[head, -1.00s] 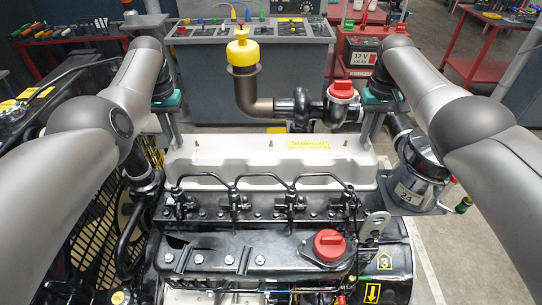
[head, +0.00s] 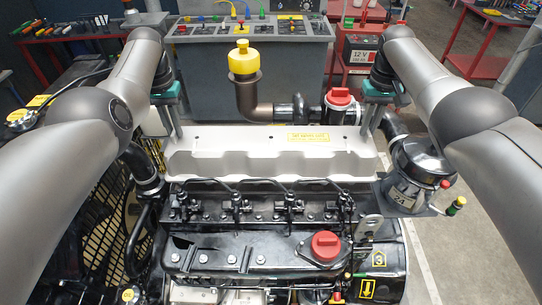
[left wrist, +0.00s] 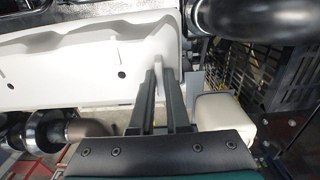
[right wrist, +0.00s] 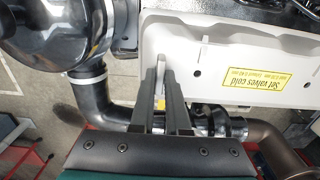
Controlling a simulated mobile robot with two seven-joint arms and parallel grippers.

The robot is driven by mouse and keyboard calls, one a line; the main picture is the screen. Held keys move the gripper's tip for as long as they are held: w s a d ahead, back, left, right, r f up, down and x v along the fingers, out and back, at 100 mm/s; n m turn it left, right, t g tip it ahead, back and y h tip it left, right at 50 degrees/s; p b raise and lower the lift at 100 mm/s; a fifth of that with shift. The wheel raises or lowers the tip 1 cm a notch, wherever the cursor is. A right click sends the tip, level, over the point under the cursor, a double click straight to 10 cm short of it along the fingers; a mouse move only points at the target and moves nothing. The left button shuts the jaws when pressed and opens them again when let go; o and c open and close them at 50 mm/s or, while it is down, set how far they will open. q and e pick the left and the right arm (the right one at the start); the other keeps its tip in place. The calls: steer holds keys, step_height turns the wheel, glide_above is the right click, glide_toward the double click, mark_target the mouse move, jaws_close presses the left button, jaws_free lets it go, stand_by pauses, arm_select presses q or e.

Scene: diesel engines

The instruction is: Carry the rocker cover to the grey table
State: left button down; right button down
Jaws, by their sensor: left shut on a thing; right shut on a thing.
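The rocker cover (head: 240,160) is a long pale grey-white cover with a yellow label, level above the back of the black engine (head: 230,252). Dark holes show along its top. My left gripper (head: 178,128) is shut on its left end, and my right gripper (head: 372,128) is shut on its right end. In the left wrist view the fingers (left wrist: 158,75) grip a thin edge of the cover (left wrist: 60,75). In the right wrist view the fingers (right wrist: 162,78) do the same at the cover's other end (right wrist: 220,50). The gap under the cover is hidden. I cannot identify the grey table.
A brown pipe with a yellow cap (head: 242,62) and a red-capped part (head: 340,98) stand close behind the cover. A metal canister (head: 418,170) stands at right. A grey console (head: 280,90) and a red stand with a battery (head: 362,55) are farther back. Floor shows at right.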

arm_select(q)
steer(key=shift+r, duration=0.3)
arm_select(e)
steer(key=shift+w+r, duration=0.1)
steer(key=shift+r, duration=0.2)
